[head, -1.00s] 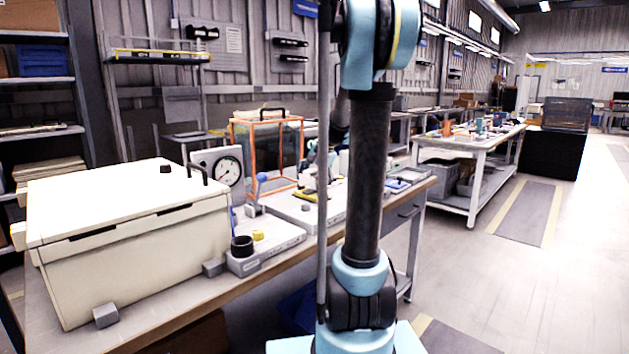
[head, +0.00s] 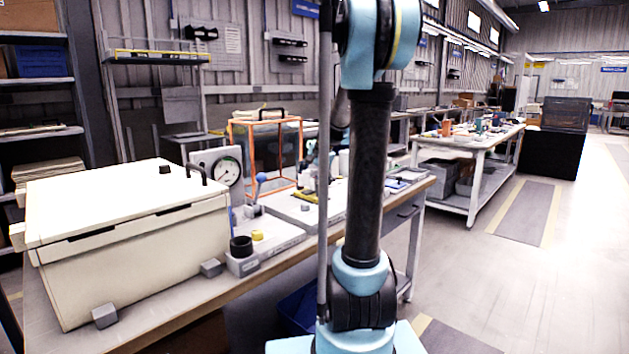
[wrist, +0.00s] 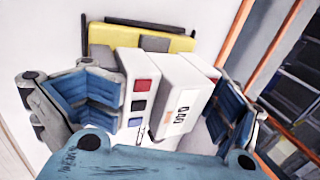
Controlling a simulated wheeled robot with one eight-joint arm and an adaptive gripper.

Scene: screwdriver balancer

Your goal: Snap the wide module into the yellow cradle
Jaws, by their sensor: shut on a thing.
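In the wrist view a wide white module (wrist: 180,98) sits between the blue-padded fingers of my gripper (wrist: 160,103). My gripper is shut on it. The module's face carries a label, and a white part beside it has red, blue and black squares. The yellow cradle (wrist: 152,40) lies just beyond the module, with grey and dark parts on it. The module's far end comes close to the cradle or overlaps it; I cannot tell whether they touch. In the head view my arm hides the gripper and the module.
An orange-framed clear case (head: 265,150) stands on the bench; orange bars (wrist: 240,30) also show at the right of the wrist view. A large cream box (head: 130,235) and a round gauge (head: 228,171) stand left. The floor (head: 480,280) at right is clear.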

